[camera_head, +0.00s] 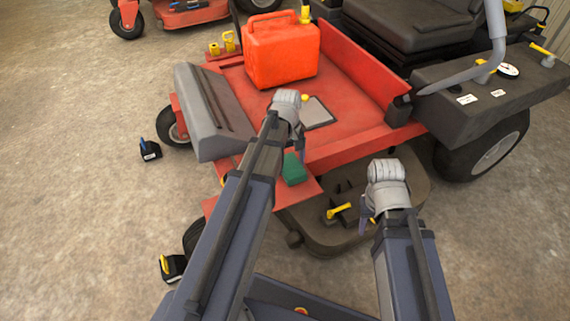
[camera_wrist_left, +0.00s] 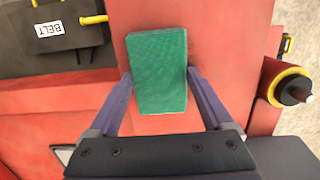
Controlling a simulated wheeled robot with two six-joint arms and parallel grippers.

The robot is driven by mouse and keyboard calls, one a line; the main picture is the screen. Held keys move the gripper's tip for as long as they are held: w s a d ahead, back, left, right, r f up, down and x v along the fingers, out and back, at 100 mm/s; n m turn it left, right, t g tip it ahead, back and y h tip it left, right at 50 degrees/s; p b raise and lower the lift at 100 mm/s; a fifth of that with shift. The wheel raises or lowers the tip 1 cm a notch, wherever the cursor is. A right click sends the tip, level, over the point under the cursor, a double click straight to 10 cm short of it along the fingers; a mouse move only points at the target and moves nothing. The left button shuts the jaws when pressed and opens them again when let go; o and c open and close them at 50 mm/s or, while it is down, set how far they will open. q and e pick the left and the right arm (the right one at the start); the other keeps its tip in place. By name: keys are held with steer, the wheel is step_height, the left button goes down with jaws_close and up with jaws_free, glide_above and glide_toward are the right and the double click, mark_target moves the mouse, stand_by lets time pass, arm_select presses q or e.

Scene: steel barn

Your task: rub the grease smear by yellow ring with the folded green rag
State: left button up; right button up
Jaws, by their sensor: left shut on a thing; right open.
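The folded green rag (camera_wrist_left: 158,70) is between the two fingers of my left gripper (camera_wrist_left: 159,74) in the left wrist view, over a red plate. In the head view the rag (camera_head: 294,169) shows near the front edge of the red mower deck, beside my left gripper (camera_head: 299,152). My left gripper is shut on the rag. A yellow ring (camera_wrist_left: 286,86) sits around a dark knob at the right of the wrist view. I cannot make out a grease smear; the rag or my arm may hide it. My right gripper (camera_head: 369,216) is open, over the dark mower housing.
An orange fuel can (camera_head: 281,52) stands on the red deck (camera_head: 352,92). A grey tilted footrest (camera_head: 204,112) is at left. A box labelled BELT (camera_wrist_left: 56,40) is at the upper left of the wrist view.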

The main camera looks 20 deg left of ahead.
arm_select(q)
steer(key=shift+w+d+r, duration=0.1)
steer(key=shift+s+a+f, duration=0.2)
steer(key=shift+s+a, duration=1.25)
steer(key=shift+s, duration=0.1)
steer(key=shift+s+a+r, duration=0.1)
steer(key=shift+s+a, duration=1.2)
steer(key=shift+s, duration=0.05)
step_height(320, 180, up, 6)
steer(key=p, duration=0.6)
steer(key=shift+r, duration=0.1)
